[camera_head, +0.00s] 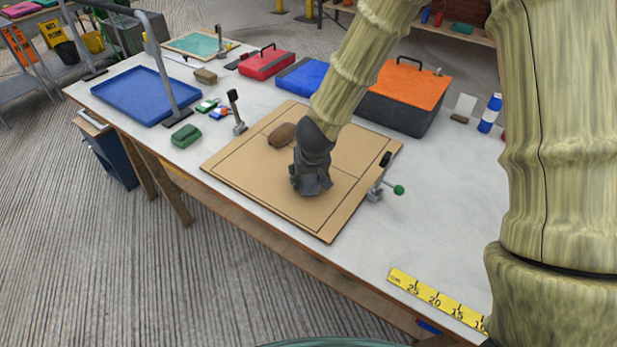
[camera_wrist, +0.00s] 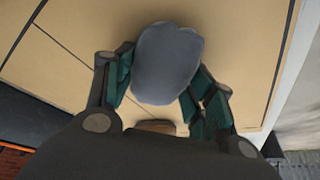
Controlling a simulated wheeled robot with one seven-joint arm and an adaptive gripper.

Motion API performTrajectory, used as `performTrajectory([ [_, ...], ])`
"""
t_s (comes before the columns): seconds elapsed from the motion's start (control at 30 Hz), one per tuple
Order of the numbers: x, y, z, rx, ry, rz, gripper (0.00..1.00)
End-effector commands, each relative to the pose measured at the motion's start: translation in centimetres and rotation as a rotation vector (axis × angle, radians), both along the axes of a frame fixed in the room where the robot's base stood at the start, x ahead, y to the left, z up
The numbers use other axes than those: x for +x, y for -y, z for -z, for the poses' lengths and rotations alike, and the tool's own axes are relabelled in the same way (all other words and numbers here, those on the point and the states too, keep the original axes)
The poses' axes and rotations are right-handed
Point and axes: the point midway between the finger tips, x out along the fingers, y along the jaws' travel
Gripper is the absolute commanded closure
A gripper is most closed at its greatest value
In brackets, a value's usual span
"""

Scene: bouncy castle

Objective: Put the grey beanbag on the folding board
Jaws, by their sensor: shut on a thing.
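The grey beanbag (camera_wrist: 168,62) is between the green-padded fingers of my gripper (camera_wrist: 164,82) in the wrist view. My gripper is shut on it. In the head view my gripper (camera_head: 311,185) points down over the tan folding board (camera_head: 245,172), and the beanbag is mostly or wholly hidden by it. The board lies flat on the table, with dark lines on its face; it also fills much of the wrist view (camera_wrist: 245,45). I cannot tell whether the beanbag touches the board.
A brown beanbag (camera_head: 282,135) lies on the board's far left part. Toggle clamps stand beside the board, one at right (camera_head: 380,178), one at left (camera_head: 236,112). A green beanbag (camera_head: 186,136), blue tray (camera_head: 135,95) and orange-lidded box (camera_head: 405,95) are around it.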

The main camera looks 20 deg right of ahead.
Motion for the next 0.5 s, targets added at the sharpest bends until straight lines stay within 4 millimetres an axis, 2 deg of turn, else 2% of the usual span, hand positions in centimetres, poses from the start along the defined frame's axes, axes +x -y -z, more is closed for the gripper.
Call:
performTrajectory([
  [0.37,0.01,0.0,0.24,-0.001,0.001,0.001,0.85],
  [0.4,-0.01,0.01,0.25,-0.001,0.0,0.001,0.4],
  [0.5,0.0,0.01,0.24,-0.001,0.0,0.001,0.24],
])
